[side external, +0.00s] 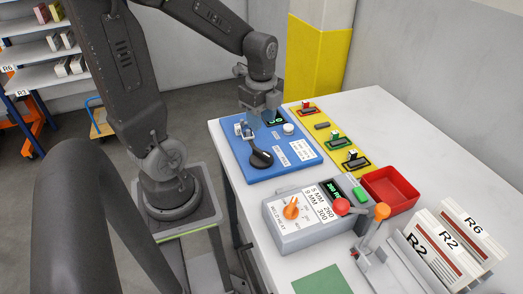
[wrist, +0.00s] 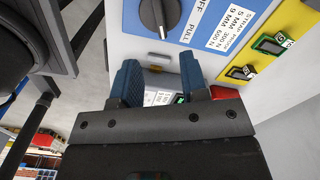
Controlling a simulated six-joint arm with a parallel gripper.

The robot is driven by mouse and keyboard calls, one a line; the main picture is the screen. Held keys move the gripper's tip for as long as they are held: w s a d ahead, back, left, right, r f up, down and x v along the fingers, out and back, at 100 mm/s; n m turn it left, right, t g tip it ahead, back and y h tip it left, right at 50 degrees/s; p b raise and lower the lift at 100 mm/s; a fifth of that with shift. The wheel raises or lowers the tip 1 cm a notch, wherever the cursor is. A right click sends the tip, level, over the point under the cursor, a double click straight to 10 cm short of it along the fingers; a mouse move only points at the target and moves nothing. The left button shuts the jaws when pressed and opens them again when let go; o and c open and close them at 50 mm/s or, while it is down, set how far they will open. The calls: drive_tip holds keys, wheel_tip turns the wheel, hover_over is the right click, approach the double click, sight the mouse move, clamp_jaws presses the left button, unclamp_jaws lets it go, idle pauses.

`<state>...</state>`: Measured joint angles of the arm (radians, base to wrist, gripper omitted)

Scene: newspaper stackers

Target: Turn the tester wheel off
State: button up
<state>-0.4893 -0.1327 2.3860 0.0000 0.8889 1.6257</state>
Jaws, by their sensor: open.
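The tester wheel is a black round knob (side external: 261,158) on the blue tester panel (side external: 237,165) in the side view. In the wrist view the knob (wrist: 157,14) is at the top, cut by the frame edge, with a white mark at its lower end. The words OFF and PULL are printed to its right. My gripper (side external: 262,118) is over the far part of the blue panel, beyond the knob and apart from it. In the wrist view my gripper (wrist: 160,78) shows two blue fingers spread with nothing held between them.
A grey box (side external: 290,237) with an orange knob (side external: 291,208) stands nearer the camera. A yellow strip (side external: 342,158) with several switches lies right of the panel.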

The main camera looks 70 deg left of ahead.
sight(262, 152)
wheel_tip(262, 152, down, 11)
idle(0.4)
clamp_jaws()
